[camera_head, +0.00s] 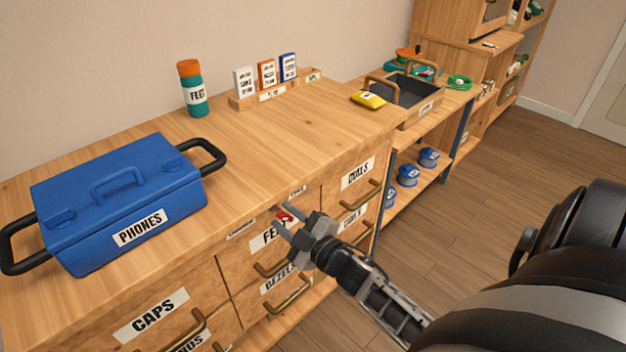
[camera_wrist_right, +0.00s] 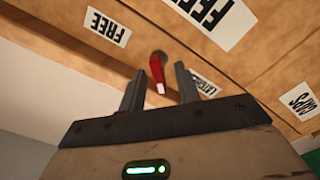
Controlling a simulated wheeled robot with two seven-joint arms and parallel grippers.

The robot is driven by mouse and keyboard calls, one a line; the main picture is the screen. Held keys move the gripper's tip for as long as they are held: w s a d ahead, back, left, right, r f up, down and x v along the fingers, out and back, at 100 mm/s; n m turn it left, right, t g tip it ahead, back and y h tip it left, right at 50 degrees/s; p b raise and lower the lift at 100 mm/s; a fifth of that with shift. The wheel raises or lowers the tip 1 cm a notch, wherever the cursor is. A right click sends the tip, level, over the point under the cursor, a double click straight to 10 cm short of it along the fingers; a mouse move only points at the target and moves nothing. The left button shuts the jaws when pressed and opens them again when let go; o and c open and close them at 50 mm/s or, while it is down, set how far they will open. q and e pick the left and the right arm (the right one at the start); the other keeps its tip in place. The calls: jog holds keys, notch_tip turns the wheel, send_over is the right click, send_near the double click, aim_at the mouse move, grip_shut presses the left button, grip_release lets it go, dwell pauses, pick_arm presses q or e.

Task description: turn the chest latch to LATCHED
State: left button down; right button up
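The chest latch (camera_head: 284,217) is a small red lever on the front of the wooden chest, above the drawer labelled FEET. In the right wrist view the red lever (camera_wrist_right: 157,74) has a pale tip and lies between the fingertips of my right gripper (camera_wrist_right: 160,88). A FREE label (camera_wrist_right: 107,26) is on one side of it and a LATCHED label (camera_wrist_right: 203,86), partly hidden by a finger, on the other. My right gripper (camera_head: 283,222) is open around the lever, with gaps visible on both sides. My left gripper is not in view.
The chest top (camera_head: 250,140) holds a blue PHONES box (camera_head: 120,200), a FEET bottle (camera_head: 193,90) and a card rack (camera_head: 272,92). Drawer handles (camera_head: 290,295) stick out below the latch. A lower bench (camera_head: 440,110) stands to the right, with open floor in front.

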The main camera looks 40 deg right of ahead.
jog(key=s+d, duration=0.1)
jog(key=s, duration=1.3)
jog(key=shift+s, duration=0.4)
jog(key=s+a+m+g+y+p, duration=0.2)
jog(key=a+m+g, duration=0.5)
jog(key=a, duration=0.9)
jog(key=shift+a+f+m+p, duration=0.15)
jog(key=shift+f+m+p, duration=0.25)
jog(key=shift+f, duration=0.05)
